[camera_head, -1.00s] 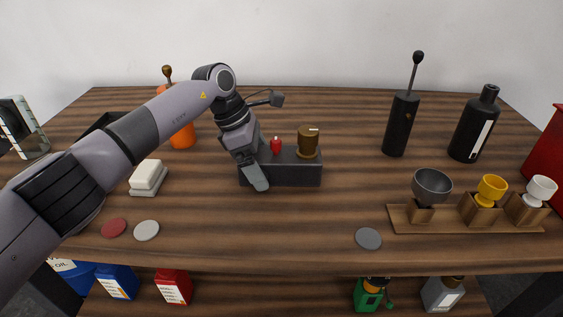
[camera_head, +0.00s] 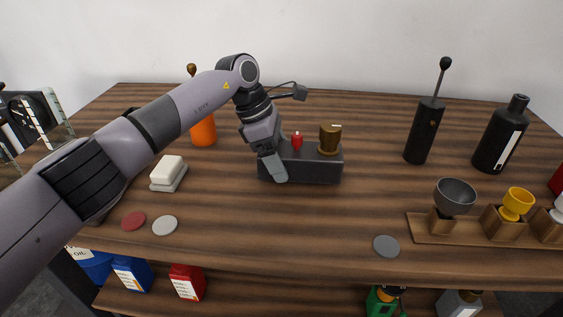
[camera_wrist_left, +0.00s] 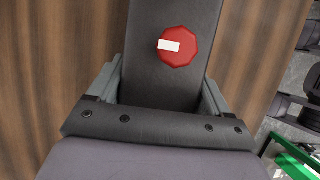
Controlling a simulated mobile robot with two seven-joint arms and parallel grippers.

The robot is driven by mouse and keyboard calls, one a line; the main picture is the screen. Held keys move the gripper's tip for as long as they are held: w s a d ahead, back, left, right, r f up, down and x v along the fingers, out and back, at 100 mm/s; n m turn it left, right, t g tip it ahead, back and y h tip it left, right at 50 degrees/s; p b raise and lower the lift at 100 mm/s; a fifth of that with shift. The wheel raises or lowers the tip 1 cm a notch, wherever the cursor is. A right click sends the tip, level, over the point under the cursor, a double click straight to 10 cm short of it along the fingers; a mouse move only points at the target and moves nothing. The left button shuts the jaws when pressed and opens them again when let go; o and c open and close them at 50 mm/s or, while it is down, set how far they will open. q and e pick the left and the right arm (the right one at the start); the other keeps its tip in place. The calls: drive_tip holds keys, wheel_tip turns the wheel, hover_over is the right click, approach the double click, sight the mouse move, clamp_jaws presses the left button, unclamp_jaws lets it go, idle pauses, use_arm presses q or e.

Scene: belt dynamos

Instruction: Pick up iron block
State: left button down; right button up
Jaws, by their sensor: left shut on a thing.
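The iron block (camera_head: 312,172) is a long dark grey block with a red knob and a brass knob on its top. My left gripper (camera_head: 276,168) reaches down over the block's left end and is shut on it. In the left wrist view the block (camera_wrist_left: 145,75) lies between the two fingers (camera_wrist_left: 158,95), with the red knob just ahead of them. The far finger is hidden in the head view. I cannot tell whether the block's underside touches the table. My right gripper is not in view.
A white block (camera_head: 168,169) and flat discs (camera_head: 165,226) lie left on the wooden table (camera_head: 300,225). An orange bottle (camera_head: 203,131) stands behind my arm. A black cylinder (camera_head: 423,132), a black bottle (camera_head: 499,137) and a wooden cup rack (camera_head: 462,238) stand right. Bare table lies before the block.

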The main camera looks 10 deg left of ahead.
use_arm(q)
wheel_tip(320, 180, up, 19)
drive_tip(key=p, duration=0.1)
drive_tip(key=shift+p, duration=0.4)
drive_tip(key=shift+f, duration=0.15)
